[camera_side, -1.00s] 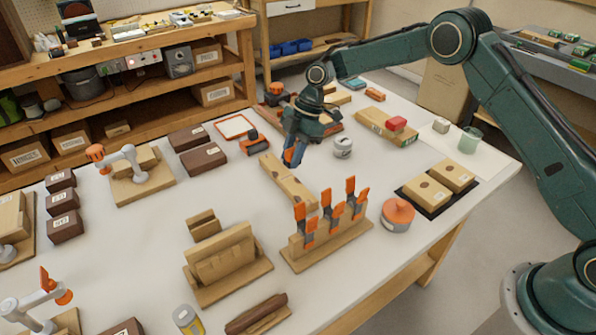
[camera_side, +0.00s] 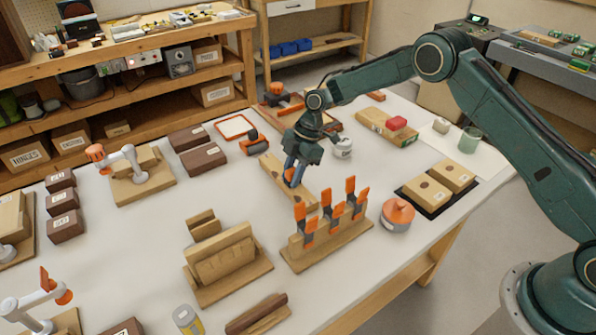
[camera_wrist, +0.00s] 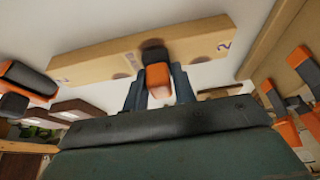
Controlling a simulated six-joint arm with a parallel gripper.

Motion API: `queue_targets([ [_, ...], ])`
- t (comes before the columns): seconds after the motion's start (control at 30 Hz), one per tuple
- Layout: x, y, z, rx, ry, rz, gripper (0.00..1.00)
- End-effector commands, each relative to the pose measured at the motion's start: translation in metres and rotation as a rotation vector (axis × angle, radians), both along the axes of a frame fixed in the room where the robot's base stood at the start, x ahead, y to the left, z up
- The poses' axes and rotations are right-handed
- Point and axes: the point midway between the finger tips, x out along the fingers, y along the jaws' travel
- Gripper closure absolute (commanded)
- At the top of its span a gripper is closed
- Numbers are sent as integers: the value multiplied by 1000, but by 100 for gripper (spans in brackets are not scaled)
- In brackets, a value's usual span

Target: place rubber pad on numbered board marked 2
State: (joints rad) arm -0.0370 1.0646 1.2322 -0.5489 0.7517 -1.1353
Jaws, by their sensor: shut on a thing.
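The numbered board (camera_side: 270,172), a long wooden bar with dark round spots, lies on the white table in the middle of the side view. In the wrist view the board (camera_wrist: 100,64) spans the upper part, with a "2" at its right end and a small, unclear mark at its left end. The pad is at the middle of the board, overlapping a dark spot in the wrist view. I cannot tell whether it touches the wood.
A wooden stand with orange clamps (camera_side: 330,245) is close in front of the board's near end. A round orange-topped tin (camera_side: 398,213) is to its right. Clear table lies left of the board.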

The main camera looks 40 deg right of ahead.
Motion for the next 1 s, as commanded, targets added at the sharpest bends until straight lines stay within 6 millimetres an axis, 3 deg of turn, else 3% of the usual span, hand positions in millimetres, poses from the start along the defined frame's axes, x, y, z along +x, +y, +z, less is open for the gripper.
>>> queue_targets([
  [0.33,0,0,-2,0,0,0,96],
  [0.37,0,0,-3,0,0,0,72],
  [0.47,0,0,-2,0,0,0,52],
  [1.0,1,-3,8,0,-2,-1,52],
])
